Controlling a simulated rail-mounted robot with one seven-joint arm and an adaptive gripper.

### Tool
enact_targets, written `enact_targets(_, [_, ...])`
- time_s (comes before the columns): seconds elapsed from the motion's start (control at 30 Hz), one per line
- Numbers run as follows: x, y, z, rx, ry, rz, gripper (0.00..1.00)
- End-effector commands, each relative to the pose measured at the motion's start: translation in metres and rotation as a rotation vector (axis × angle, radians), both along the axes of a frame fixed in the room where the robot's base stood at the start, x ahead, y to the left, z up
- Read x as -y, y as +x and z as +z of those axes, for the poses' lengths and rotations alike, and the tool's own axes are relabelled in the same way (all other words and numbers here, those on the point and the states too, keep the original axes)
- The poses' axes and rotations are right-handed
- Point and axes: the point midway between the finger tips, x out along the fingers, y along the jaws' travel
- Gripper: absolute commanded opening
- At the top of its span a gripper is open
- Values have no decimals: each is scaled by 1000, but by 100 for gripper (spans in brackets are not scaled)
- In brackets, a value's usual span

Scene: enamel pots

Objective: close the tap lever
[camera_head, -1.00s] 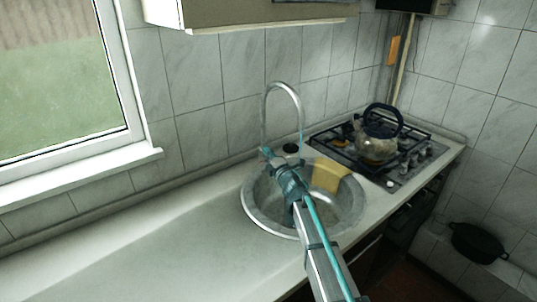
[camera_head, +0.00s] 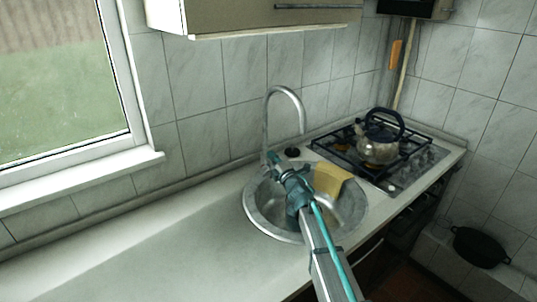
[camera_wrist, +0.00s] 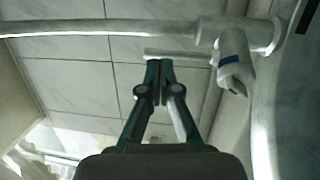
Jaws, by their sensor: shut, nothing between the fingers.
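The tap (camera_head: 284,91) is a tall grey gooseneck rising behind the round sink (camera_head: 252,212). In the wrist view its pipe (camera_wrist: 90,28) runs sideways along the top to a thick body at the right. A fitting with a blue mark (camera_wrist: 233,72) sticks out from that body. A thin pale rod, seemingly the tap lever (camera_wrist: 178,54), reaches left from it. My gripper (camera_wrist: 160,64) has its teal fingers together and empty, with the tips at the rod's left end; I cannot tell whether they touch. In the head view my gripper (camera_head: 271,158) is beside the tap's base and hides the lever.
A yellow cloth (camera_head: 331,178) hangs over the sink's right edge. A kettle (camera_head: 378,148) stands on the gas hob (camera_head: 405,168) to the right. The worktop (camera_head: 150,240) left of the sink is clear. A wall cupboard (camera_head: 255,18) hangs above.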

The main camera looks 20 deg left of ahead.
Motion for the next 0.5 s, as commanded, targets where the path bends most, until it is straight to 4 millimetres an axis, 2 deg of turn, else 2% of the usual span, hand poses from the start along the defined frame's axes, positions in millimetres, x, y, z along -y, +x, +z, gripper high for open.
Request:
enact_targets(0.03, [12,-13,0,0,-1,-1,0])
enact_targets(0.2, [38,-40,-2,1,-2,-1,0])
enact_targets(0.5, [71,-71,0,0,-2,1,0])
